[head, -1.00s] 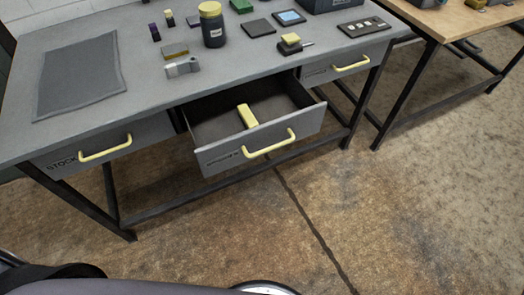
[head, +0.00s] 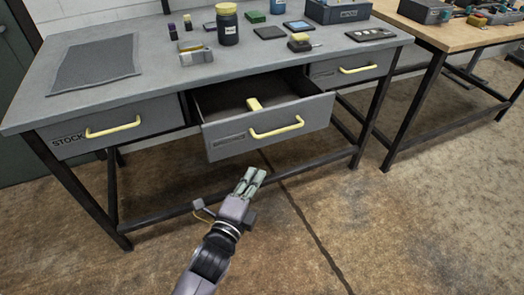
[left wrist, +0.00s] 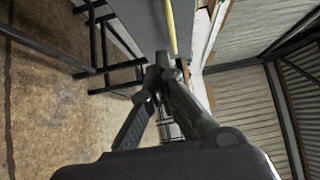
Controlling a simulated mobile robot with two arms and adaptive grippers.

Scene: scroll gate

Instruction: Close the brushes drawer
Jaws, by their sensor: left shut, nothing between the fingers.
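The brushes drawer (head: 225,142) is the middle drawer of the grey workbench and stands pulled out in the head view. It has a yellow bar handle (head: 277,128), and a yellow-handled item (head: 254,104) shows inside it. My left gripper (head: 252,174) is in front of and below the drawer front, apart from it, with its fingers close together and empty. In the left wrist view the fingers (left wrist: 163,62) point toward a yellow bar (left wrist: 171,27) on a grey front. My right gripper is not in view.
The stock drawer (head: 80,136) at the left and another drawer (head: 340,70) at the right look closed. The grey benchtop (head: 165,90) holds jars, small blocks and a dark mat (head: 95,62). Open floor lies in front. A wooden-topped bench (head: 450,28) stands at right.

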